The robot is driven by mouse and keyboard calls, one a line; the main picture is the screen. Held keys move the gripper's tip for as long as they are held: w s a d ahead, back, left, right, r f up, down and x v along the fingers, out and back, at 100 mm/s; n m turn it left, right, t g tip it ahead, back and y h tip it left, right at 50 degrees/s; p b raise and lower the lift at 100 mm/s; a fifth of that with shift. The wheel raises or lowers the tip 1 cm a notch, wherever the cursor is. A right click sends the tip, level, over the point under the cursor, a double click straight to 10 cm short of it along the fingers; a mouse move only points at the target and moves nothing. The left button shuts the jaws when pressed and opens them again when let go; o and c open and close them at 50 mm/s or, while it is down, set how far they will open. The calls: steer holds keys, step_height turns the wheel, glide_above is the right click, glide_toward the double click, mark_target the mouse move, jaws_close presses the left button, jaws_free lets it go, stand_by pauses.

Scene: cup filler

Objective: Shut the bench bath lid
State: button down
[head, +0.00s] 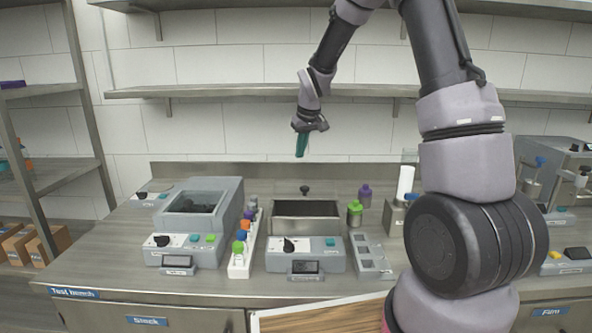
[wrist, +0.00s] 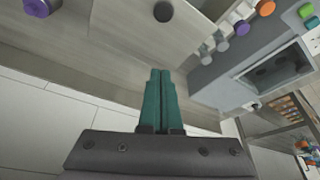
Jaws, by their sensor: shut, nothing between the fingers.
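The bench bath (head: 330,262) looks to be the grey unit at the middle of the bench, with a black dial and a steel tank. The tank's top shows a dark opening. A pale flat panel with a black knob (head: 305,190), which looks like the lid, is behind this opening; the knob also shows at the top of the wrist view (wrist: 163,11). Whether the panel lies flat or tilts is unclear. My gripper (head: 300,156) is above and behind the bath, near the wall, its teal fingers pointing down. In the wrist view the fingers (wrist: 160,72) are together and empty.
A grey unit with a sunken well (head: 235,195) stands left, beside a white rack (head: 238,268) of coloured-cap bottles. A green bottle (head: 354,214), a purple-capped bottle (head: 365,196) and a grey tray (head: 370,262) are on the right. A shelf (head: 230,91) runs above.

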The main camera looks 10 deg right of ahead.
glide_above(299, 191)
steer(key=w, duration=0.3)
steer(key=f, duration=0.9)
steer(key=shift+s+a+f, duration=0.15)
steer(key=shift+s+a, duration=0.1)
steer(key=shift+a, duration=0.05)
steer(key=s, duration=0.1)
steer(key=s+d, duration=0.1)
steer(key=shift+s, duration=0.4)
steer(key=shift+s+d+f, duration=0.1)
steer(key=shift+s, duration=0.45)
